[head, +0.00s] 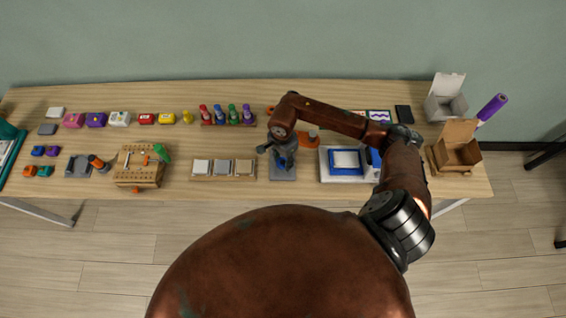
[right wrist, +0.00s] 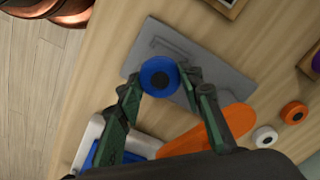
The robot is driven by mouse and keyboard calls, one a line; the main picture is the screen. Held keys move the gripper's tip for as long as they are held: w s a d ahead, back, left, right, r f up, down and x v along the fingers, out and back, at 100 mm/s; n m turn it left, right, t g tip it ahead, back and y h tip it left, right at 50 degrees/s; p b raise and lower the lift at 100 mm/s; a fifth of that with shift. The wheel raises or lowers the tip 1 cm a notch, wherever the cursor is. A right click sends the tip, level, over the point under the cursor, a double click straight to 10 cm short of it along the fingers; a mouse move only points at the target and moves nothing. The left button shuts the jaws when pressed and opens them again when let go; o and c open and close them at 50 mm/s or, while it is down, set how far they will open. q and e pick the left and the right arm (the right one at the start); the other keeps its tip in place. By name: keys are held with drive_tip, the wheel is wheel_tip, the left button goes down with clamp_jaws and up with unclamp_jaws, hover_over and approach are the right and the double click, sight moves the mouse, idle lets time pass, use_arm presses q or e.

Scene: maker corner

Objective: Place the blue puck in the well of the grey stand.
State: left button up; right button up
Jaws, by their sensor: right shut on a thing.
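The blue puck (right wrist: 158,76) is a round blue disc with a dark centre. My right gripper (right wrist: 162,80) is shut on it, with one green finger on each side. The grey stand (right wrist: 222,86) is a flat grey plate on the table, and in the right wrist view the puck shows in front of it. The stand's well is not clearly seen; the puck or fingers may cover it. I cannot tell the height of the puck above the plate. In the head view my right gripper (head: 283,153) is over the stand (head: 283,178). My left gripper is not in view.
An orange piece (right wrist: 222,122), a white puck (right wrist: 265,136) and an orange puck (right wrist: 293,112) lie near the stand. A wooden tray with grey blocks (head: 223,178) is left of it. A white-and-blue tray (head: 327,174) is right of it.

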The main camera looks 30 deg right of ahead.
sight(283, 161)
drive_tip(key=shift+w+d+f, duration=0.15)
drive_tip(key=shift+w+f, duration=0.1)
drive_tip(key=shift+f, duration=1.65)
drive_tip(key=shift+f, duration=0.25)
drive_tip(key=o, duration=1.1)
drive_tip(key=shift+c, duration=0.2)
drive_tip(key=shift+r, duration=0.1)
wheel_tip(283, 161, up, 12)
drive_tip(key=shift+r, duration=0.15)
